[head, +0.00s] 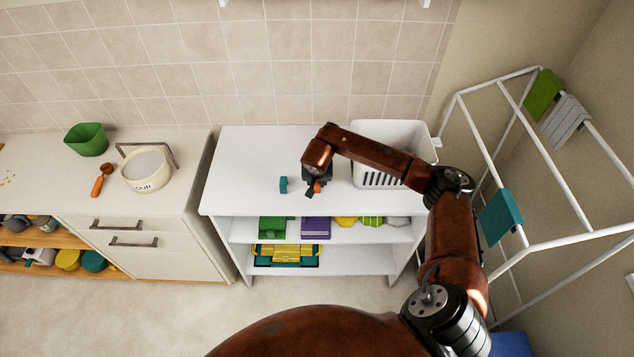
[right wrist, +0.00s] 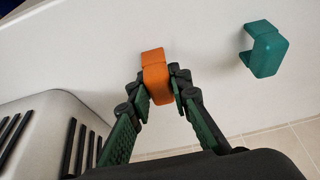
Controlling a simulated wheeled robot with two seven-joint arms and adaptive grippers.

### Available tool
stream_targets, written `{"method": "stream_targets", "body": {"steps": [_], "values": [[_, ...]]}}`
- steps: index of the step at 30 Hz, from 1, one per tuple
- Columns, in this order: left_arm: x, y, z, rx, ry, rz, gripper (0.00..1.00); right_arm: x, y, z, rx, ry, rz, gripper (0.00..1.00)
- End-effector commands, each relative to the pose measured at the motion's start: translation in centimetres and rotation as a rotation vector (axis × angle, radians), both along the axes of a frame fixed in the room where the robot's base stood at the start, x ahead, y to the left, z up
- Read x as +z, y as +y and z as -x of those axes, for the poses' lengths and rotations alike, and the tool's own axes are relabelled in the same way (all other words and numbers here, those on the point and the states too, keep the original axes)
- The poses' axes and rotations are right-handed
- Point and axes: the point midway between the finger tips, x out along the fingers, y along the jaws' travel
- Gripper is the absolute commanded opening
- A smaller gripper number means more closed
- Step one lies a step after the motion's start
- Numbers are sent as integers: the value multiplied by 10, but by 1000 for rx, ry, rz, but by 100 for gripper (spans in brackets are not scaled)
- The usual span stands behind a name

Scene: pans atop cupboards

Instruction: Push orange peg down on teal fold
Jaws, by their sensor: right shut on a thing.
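My right gripper (head: 314,190) is over the white shelf unit's top, shut on the orange peg (head: 317,187). In the right wrist view the orange peg (right wrist: 155,68) sits between the fingertips of the gripper (right wrist: 160,84), its far end sticking out past them. I cannot tell whether the peg touches the top. The teal fold (head: 501,217) hangs over a bar of the white drying rack at the right, away from the gripper. My left gripper is not in view.
A teal peg (head: 283,184) stands left of my right gripper; it also shows in the right wrist view (right wrist: 264,52). A white basket (head: 385,150) stands close on the right. The drying rack (head: 590,234) also carries a green fold (head: 541,94) and a grey fold (head: 567,121).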

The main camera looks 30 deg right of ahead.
Motion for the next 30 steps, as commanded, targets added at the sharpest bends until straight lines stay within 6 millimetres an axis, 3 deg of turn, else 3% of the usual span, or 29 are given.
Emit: {"method": "stream_targets", "body": {"steps": [6,7,14,26,30], "values": [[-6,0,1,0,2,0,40,-6,0,0,1,0,0,4],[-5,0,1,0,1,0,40,-5,0,0,1,0,0,20],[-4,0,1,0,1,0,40,-4,0,0,0,0,0,36],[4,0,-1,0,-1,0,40,-2,0,1,-1,2,-1,36],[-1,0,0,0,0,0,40,20,3,7,2,-1,5,36]]}}
